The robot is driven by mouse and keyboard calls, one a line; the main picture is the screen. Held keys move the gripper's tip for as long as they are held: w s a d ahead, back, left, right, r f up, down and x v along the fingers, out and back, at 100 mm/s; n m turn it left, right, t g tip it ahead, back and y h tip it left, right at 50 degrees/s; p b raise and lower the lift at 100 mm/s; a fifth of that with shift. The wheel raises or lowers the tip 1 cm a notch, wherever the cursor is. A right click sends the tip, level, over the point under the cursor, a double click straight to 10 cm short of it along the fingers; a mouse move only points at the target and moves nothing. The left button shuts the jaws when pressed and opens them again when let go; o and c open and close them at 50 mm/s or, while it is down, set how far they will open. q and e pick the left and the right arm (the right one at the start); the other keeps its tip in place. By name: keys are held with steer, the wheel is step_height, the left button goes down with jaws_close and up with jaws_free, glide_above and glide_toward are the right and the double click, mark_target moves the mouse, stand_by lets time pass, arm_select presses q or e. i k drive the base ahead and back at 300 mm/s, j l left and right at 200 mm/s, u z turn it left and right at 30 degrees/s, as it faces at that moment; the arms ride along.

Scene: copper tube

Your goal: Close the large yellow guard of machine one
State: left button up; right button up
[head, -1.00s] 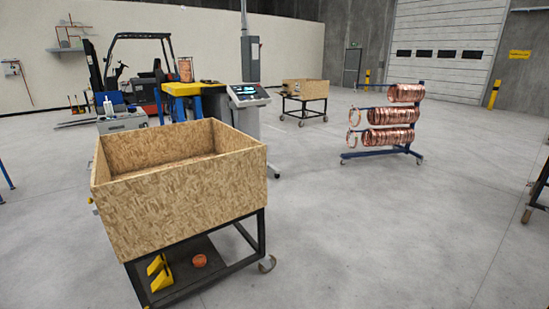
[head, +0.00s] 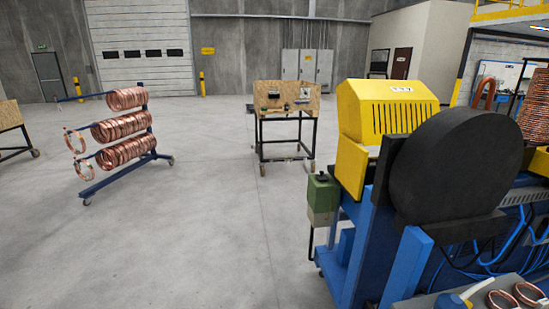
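A large yellow guard (head: 380,112) with dark vertical slots and a small white label sits on top of a blue machine (head: 352,262) at the right of the head view. A yellow panel continues below its left side. A big black disc (head: 450,165) stands in front and hides part of the guard. I cannot tell whether the guard is open or shut, or which machine number this is. Neither of my grippers is in view.
A blue rack (head: 122,175) of copper coils stands at the left. A wheeled chipboard stand (head: 286,102) is near the middle back. A green box (head: 322,192) sits beside the machine. A grey surface with copper rings (head: 528,293) is at lower right. The floor at centre left is clear.

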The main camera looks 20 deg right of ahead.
mark_target(368, 109)
steer(key=i+j+z, duration=0.1)
steer(key=i+z, duration=0.35)
steer(key=i+j+z, duration=1.45)
steer(key=j+z, duration=0.3)
steer(key=j, duration=0.25)
